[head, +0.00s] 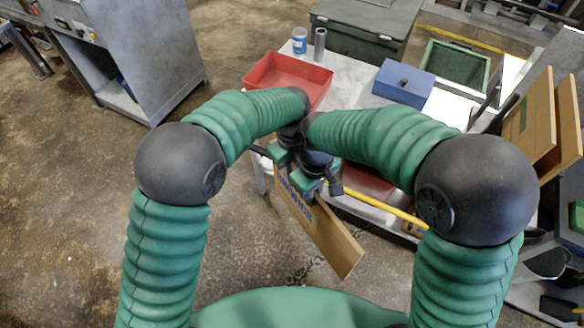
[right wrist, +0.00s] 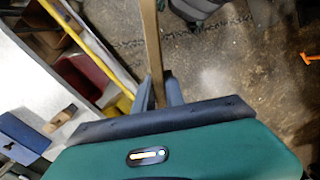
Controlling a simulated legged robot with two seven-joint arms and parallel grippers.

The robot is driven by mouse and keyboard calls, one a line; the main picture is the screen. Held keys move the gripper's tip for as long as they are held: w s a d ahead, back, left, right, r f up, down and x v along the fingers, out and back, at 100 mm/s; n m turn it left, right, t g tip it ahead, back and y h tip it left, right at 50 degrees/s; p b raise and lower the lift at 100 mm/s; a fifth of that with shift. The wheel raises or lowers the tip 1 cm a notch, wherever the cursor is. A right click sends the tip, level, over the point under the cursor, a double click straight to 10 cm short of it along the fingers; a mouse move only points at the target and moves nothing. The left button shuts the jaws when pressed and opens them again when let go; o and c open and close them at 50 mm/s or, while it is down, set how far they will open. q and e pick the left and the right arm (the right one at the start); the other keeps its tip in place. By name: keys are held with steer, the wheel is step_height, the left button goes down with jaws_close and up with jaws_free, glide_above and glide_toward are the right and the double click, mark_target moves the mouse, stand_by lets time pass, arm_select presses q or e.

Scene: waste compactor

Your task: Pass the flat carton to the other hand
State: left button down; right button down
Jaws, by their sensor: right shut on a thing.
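The flat carton (head: 338,245) is a brown board with blue lettering, held tilted in front of the table. My right gripper (head: 308,190) is shut on it near its upper part. In the right wrist view the carton (right wrist: 151,40) shows edge-on between the two fingers of the right gripper (right wrist: 159,92). My left gripper (head: 281,158) is close beside the right one, at the carton's upper left end. Its fingers are mostly hidden, so I cannot tell whether they touch the carton.
The pale table (head: 345,65) behind carries a red tray (head: 287,72), a blue box (head: 403,84), a blue-white can (head: 299,40) and a grey cylinder (head: 320,44). A yellow bar (head: 375,207) runs along its front. More cartons (head: 530,115) stand right. Floor at left is clear.

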steer(key=c, duration=1.3)
jaws_free()
steer(key=shift+a, duration=0.15)
